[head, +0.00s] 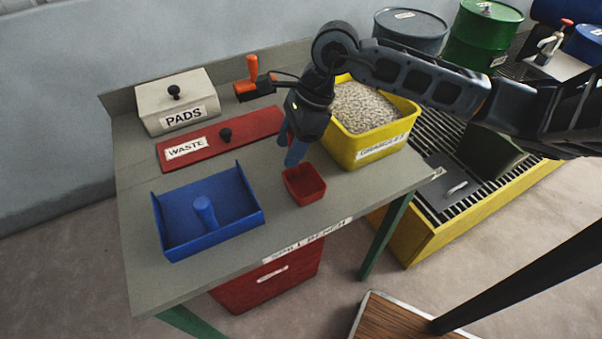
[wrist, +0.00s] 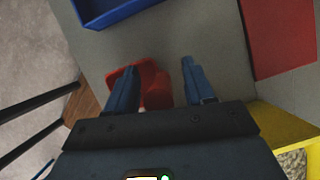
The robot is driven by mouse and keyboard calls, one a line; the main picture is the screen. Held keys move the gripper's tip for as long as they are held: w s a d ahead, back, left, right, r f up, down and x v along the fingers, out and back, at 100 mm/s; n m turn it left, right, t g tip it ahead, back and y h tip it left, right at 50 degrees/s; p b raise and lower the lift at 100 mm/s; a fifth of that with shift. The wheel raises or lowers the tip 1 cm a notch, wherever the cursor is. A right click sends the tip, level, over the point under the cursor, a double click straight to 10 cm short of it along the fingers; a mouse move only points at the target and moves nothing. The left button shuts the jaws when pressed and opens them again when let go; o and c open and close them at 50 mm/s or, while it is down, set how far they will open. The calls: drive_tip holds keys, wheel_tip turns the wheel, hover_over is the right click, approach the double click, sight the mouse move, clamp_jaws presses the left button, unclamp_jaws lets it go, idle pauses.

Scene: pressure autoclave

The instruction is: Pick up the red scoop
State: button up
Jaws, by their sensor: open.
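The red scoop (head: 304,185) rests on the grey bench top, its open bowl facing up, between the blue tray and the yellow bin. My gripper (head: 291,152) is open, pointing down just behind the scoop's bowl. In the wrist view, part of the scoop (wrist: 156,88) shows between the two blue fingers of my gripper (wrist: 158,66), nearer the left finger. That finger covers some of the scoop, and red shows on its other side. The scoop's handle is not clear in either view. I cannot tell whether a finger touches it.
The blue tray (head: 175,238) with a blue post is left of the scoop. A red WASTE lid (head: 240,124) and a PADS box (head: 148,101) are behind. The yellow bin (head: 365,158) of granules stands close on the right. An orange-handled tool (head: 252,70) lies at the back.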

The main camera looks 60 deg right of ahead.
clamp_jaws()
idle(0.5)
